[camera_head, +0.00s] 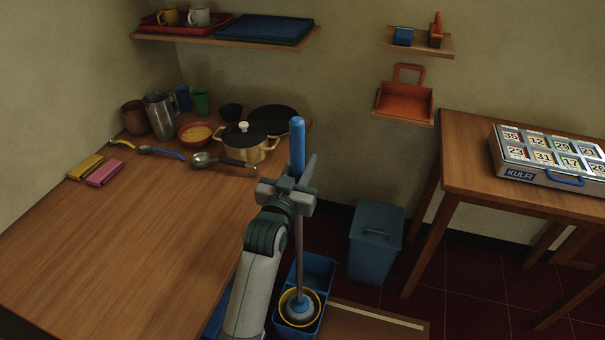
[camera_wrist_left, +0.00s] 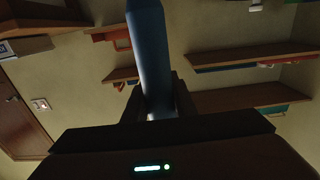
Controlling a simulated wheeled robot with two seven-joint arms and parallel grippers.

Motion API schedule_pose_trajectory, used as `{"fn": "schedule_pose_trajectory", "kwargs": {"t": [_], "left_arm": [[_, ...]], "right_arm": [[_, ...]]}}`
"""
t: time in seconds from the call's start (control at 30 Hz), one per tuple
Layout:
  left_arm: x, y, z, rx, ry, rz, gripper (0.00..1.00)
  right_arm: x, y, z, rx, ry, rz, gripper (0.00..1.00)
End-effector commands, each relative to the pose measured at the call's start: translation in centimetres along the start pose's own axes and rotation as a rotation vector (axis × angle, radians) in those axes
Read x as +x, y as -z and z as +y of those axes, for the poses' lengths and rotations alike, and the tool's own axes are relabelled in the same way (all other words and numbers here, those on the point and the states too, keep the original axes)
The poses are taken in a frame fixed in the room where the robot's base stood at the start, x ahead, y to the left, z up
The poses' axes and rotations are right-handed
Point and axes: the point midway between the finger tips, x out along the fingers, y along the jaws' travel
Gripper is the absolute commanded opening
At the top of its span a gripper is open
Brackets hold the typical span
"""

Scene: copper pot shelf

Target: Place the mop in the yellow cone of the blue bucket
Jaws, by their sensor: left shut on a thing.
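The mop stands nearly upright, with a blue handle grip (camera_head: 297,143) at its top and a grey shaft (camera_head: 299,250) below. My left gripper (camera_head: 297,187) is shut on the mop's handle just under the blue grip. In the left wrist view the blue handle (camera_wrist_left: 150,50) rises from between the fingers (camera_wrist_left: 158,105). My right gripper is not in view.
A wooden counter (camera_head: 130,245) with pots and utensils lies left of my arm. A grey-blue bin (camera_head: 376,245) stands right of the bucket. A wooden table (camera_head: 465,180) is at the right. A brown surface (camera_head: 375,328) with a pale strip lies right of the bucket's front.

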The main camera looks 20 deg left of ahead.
Motion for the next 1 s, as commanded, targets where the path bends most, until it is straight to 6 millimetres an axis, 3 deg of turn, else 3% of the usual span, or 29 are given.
{"fn": "schedule_pose_trajectory", "kwargs": {"t": [0.37, 0.77, 0.8, 0.87, 1.0], "left_arm": [[0.0, -3.4, 0.0, 0.0, 0.0, 0.001, 0.0], [0.0, -3.7, 0.0, 0.0, 0.0, 0.002, 0.0], [0.0, -4.0, 0.0, 0.0, 0.0, -0.002, 0.27], [0.0, -3.9, 0.0, 0.0, 0.0, -0.001, 0.41], [0.0, -3.9, 0.0, 0.0, 0.0, -0.001, 0.43]], "right_arm": [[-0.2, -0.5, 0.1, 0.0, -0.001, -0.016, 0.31], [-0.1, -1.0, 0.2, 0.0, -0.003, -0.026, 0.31], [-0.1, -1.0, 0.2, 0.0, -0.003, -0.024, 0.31], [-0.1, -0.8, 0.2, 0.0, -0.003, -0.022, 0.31], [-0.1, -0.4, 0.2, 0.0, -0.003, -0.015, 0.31]]}}
